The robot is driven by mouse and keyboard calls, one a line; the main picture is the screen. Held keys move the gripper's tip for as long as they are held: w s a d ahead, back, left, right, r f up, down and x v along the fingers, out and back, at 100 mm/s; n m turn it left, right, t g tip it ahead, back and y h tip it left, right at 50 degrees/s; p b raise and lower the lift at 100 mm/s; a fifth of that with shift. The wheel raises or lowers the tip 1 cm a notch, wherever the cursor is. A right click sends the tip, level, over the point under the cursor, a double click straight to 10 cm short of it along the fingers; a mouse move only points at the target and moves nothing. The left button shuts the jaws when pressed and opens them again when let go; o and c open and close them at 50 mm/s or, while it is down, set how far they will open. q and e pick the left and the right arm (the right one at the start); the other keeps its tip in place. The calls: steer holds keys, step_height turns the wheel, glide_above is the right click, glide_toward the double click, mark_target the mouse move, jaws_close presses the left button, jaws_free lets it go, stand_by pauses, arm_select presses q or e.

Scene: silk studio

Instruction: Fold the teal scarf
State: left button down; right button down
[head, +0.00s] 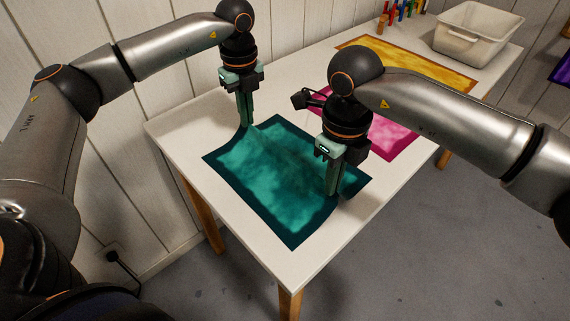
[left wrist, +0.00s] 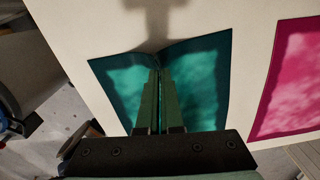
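The teal scarf (head: 245,183) lies on the white table with a darker border. A raised ridge runs across its middle between my two grippers. My left gripper (head: 247,123) is shut on the scarf's far left edge. In the left wrist view the fingers (left wrist: 158,74) are together, and the scarf (left wrist: 203,75) rises to them from both sides. My right gripper (head: 332,192) is at the opposite edge, at the other end of the ridge. Its fingers look closed on the cloth, and the gripper body hides part of the scarf.
A pink cloth (head: 390,137) lies beside the teal scarf, partly behind my right arm. A yellow cloth (head: 415,62) lies farther back. A white bin (head: 477,35) and several coloured bottles (head: 405,10) stand at the far end. Bare table (head: 180,130) shows left of the scarf.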

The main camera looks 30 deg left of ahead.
arm_select(q)
steer(key=shift+r, duration=0.1)
